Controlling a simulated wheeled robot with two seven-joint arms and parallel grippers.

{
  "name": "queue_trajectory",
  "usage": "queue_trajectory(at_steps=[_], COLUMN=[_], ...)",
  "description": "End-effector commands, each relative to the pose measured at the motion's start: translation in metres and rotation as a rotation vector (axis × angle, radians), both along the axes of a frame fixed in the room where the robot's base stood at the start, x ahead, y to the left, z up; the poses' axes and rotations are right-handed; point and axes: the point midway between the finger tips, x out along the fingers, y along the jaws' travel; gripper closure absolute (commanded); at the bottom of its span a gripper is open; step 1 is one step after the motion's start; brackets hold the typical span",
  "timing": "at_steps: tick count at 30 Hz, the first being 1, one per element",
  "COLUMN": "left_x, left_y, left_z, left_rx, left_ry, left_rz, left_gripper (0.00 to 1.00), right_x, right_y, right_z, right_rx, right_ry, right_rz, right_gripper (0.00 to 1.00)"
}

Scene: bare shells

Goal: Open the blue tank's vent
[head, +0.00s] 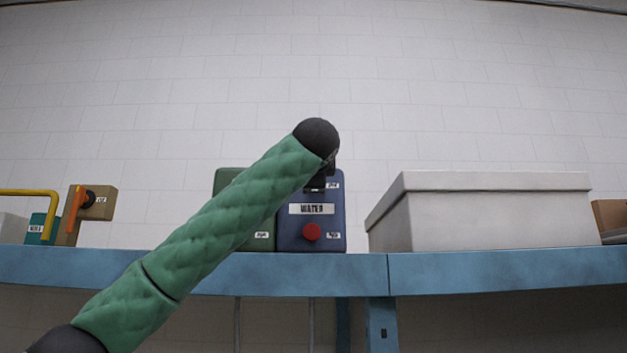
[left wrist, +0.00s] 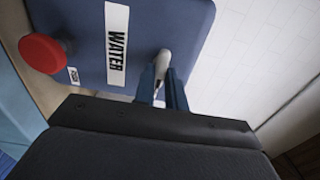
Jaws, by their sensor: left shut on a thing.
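The blue tank (head: 338,215) with a WATER label stands on the blue shelf, partly behind my left arm. A red knob (head: 311,231) is low on its front. The tank also fills the top of the left wrist view (left wrist: 180,25), with the red knob (left wrist: 42,53) at left. My left gripper (head: 322,182) is at the tank's upper front. Its fingers (left wrist: 165,85) are shut on a small pale grey lever (left wrist: 163,58) near the tank's upper label; I take this as the vent. In the head view the lever is hidden. My right gripper is not in view.
A green tank (head: 228,180) stands just left of the blue one, mostly behind my arm. A big white lidded box (head: 470,220) is to the right on the blue shelf (head: 480,270). A tan box with an orange lever (head: 76,212) and a yellow pipe (head: 30,193) are far left.

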Motion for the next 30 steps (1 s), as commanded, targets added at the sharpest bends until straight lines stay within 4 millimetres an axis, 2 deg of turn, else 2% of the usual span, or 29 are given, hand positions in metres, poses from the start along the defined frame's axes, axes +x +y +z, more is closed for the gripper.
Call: queue_trajectory(at_steps=[13,14,17,26,30], left_x=[0.0004,0.0005,0.0004,-0.0005,-0.0071], left_y=[-0.0015,-0.0015,-0.0012,-0.0005,-0.0006], left_z=[-0.0028,-0.0029,-0.0025,-0.0013,-0.0023], left_rx=[0.012,0.012,0.012,0.010,0.010], left_ry=[0.003,0.003,0.003,0.001,0.001], left_rz=[-0.001,-0.001,-0.001,0.000,0.000], left_gripper=[1.00,0.83,0.65,0.65,0.65], right_x=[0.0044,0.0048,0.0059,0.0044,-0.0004], right_y=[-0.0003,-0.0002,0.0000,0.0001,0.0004], right_z=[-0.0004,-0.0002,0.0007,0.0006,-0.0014], right_rx=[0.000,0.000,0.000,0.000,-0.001], right_ry=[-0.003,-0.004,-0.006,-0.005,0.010], right_rz=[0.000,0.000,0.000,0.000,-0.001], right_gripper=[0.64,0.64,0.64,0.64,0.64])
